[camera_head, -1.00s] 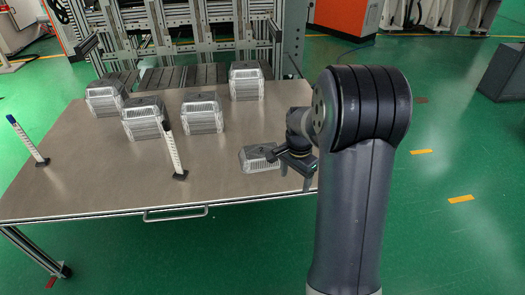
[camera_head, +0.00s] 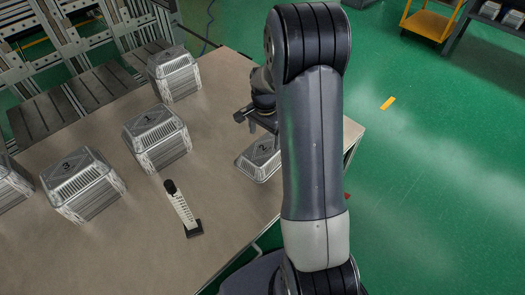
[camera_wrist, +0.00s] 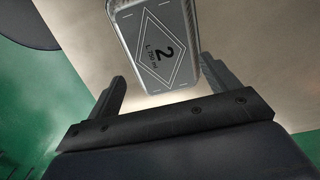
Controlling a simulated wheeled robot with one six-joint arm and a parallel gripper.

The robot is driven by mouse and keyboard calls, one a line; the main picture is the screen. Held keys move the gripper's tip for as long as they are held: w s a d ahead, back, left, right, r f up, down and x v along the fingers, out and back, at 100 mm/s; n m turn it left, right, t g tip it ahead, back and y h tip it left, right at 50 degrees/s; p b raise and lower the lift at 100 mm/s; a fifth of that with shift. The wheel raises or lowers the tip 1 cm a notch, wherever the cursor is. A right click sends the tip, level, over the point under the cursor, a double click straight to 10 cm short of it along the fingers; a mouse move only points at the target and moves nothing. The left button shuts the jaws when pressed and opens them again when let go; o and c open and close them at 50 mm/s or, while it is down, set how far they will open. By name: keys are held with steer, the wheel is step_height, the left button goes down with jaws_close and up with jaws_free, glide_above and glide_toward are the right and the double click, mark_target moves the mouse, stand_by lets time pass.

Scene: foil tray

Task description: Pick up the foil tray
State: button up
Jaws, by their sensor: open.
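A single low foil tray (camera_head: 256,164) lies on the table near its right edge, partly hidden by my arm in the head view. Its grey lid is marked "2" in a diamond, and it shows large in the wrist view (camera_wrist: 158,45). My gripper (camera_head: 257,121) is just beyond the tray in the head view, partly hidden by my arm. In the wrist view my gripper (camera_wrist: 162,70) is open, with a finger to either side of the tray's near end. Contact with the tray cannot be seen.
Several stacks of lidded foil trays stand on the table (camera_head: 222,195), including one at the back (camera_head: 174,73) and one in the middle (camera_head: 157,140). Metal framing (camera_head: 90,45) borders the back.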

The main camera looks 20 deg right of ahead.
mark_target(264, 149)
steer(key=shift+o, duration=1.4)
steer(key=shift+f, duration=0.55)
steer(key=shift+o, duration=0.2)
step_height(264, 149, down, 5)
steer(key=shift+a+r+b, duration=0.1)
steer(key=shift+r+b, duration=0.05)
steer(key=shift+b, duration=0.45)
steer(key=shift+c, duration=0.2)
steer(key=shift+r, duration=0.1)
steer(key=c, duration=0.6)
